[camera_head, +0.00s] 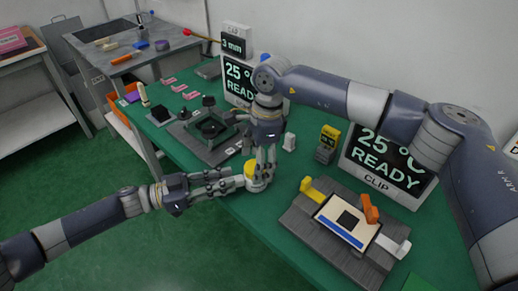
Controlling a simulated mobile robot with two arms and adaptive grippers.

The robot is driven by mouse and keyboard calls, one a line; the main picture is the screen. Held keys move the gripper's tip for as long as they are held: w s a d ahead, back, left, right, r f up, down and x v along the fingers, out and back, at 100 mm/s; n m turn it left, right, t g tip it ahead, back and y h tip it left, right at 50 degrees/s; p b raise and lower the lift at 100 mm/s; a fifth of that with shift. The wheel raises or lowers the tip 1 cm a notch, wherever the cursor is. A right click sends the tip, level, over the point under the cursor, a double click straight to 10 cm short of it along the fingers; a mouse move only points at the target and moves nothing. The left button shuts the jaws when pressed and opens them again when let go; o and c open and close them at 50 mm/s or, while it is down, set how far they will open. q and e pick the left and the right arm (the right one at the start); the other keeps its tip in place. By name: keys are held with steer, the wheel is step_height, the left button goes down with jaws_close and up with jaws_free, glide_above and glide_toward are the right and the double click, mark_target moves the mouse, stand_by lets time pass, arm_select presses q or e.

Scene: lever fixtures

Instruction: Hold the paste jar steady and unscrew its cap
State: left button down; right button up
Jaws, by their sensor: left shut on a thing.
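The paste jar (257,186), white with a yellow part at its top left, is near the front edge of the green table. My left gripper (238,184) reaches in from the left and is shut on the jar's side. My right gripper (265,171) points down from above, its fingertips at the top of the jar. The fingers hide much of the cap, so I cannot tell whether the right one grips it or whether the cap is loose.
A grey clip fixture (299,222) with a white board and orange and yellow levers is right of the jar. A dark fixture (210,128) stands behind left. Two READY screens (384,165) line the wall side. A yellow meter (327,143) and small white block (289,142) stand behind the jar.

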steer(key=shift+f, duration=0.25)
steer(key=c, duration=1.1)
steer(key=n, duration=0.4)
steer(key=shift+a+n+g, duration=0.1)
steer(key=shift+n+g, duration=0.2)
steer(key=shift+g, duration=0.1)
steer(key=n+h, duration=0.1)
steer(key=n, duration=0.3)
steer(key=shift+n, duration=0.4)
steer(key=n, duration=0.3)
steer(key=n+h, duration=0.1)
steer(key=n, duration=0.3)
steer(key=shift+w+a+g, duration=0.1)
steer(key=shift+g, duration=0.2)
steer(key=n+h, duration=0.1)
steer(key=n, duration=0.5)
steer(key=shift+n, duration=0.3)
